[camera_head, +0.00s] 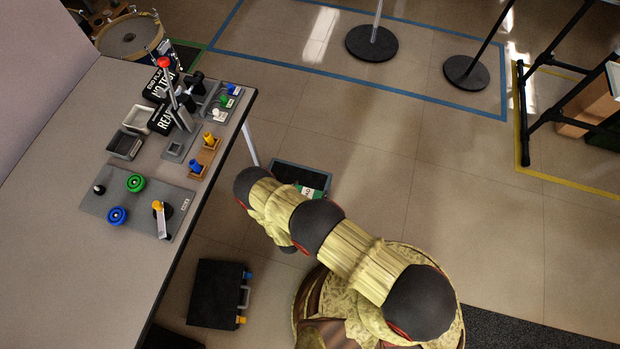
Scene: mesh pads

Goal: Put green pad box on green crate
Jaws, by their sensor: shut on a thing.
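My arm reaches from the lower right up to a dark rounded joint beside the table. My gripper cannot be made out; the arm's own links hide its end. A dark, open-topped crate or bin (289,172) with a bluish rim stands on the floor just beyond the arm. A small green-and-white piece (311,191) shows at its near right side, partly behind the arm. I cannot tell whether it is a label, the green pad box or part of a crate. No green pad box is clearly identifiable, and what my gripper holds is hidden.
The grey table (60,230) on the left carries black sign boxes, small trays and a plate with coloured knobs. A black case (217,294) lies on the floor below. Round stand bases (371,43) and a black frame (524,115) stand beyond. The middle floor is clear.

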